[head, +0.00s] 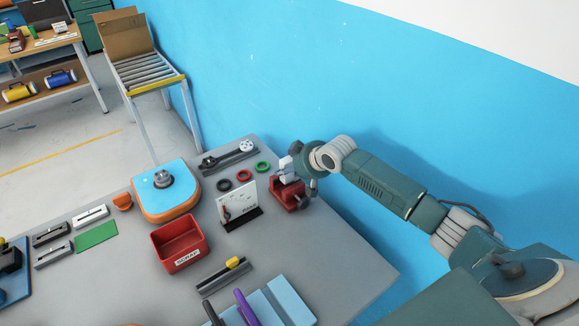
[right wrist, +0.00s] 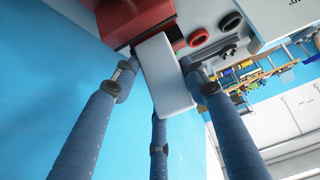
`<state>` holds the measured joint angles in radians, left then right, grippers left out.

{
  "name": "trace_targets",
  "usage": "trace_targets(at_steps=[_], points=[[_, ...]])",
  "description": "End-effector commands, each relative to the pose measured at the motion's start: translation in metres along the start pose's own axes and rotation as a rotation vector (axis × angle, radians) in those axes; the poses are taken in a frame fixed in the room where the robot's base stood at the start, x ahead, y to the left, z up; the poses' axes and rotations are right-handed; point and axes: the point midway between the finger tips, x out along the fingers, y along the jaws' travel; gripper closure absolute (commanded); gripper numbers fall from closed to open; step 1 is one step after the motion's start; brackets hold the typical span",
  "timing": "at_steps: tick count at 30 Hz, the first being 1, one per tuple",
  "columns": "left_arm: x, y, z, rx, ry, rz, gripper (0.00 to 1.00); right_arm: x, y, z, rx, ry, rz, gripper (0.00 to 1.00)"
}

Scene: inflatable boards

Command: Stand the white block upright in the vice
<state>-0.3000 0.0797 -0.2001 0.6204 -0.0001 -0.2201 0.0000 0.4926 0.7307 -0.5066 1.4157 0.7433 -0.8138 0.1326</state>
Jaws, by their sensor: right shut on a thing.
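The white block (head: 286,164) is at the top of the red vice (head: 286,193), near the right end of the grey table. My right gripper (head: 299,168) reaches in from the right and is shut on the block. In the right wrist view, the gripper's blue fingers (right wrist: 158,88) surround the white block (right wrist: 166,82). The block's far end meets the red vice (right wrist: 138,20) by its dark jaw gap. I cannot tell how deep it sits between the jaws. My left gripper is not in view.
A white panel on a black stand (head: 238,205) stands just left of the vice. Black and green rings (head: 262,167) lie behind it. A red bin (head: 180,243) and a blue-and-orange board (head: 165,193) are further left. The blue wall (head: 330,100) rises close behind. The table's right front is clear.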

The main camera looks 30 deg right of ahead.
Motion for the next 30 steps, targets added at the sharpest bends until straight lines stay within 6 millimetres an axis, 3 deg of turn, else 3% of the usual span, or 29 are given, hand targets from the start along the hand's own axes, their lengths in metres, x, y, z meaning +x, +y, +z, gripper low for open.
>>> trace_targets(at_steps=[30], points=[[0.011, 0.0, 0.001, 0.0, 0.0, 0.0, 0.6, 0.016, 0.0, 0.017, 0.0, -0.004, 0.0, 0.83]])
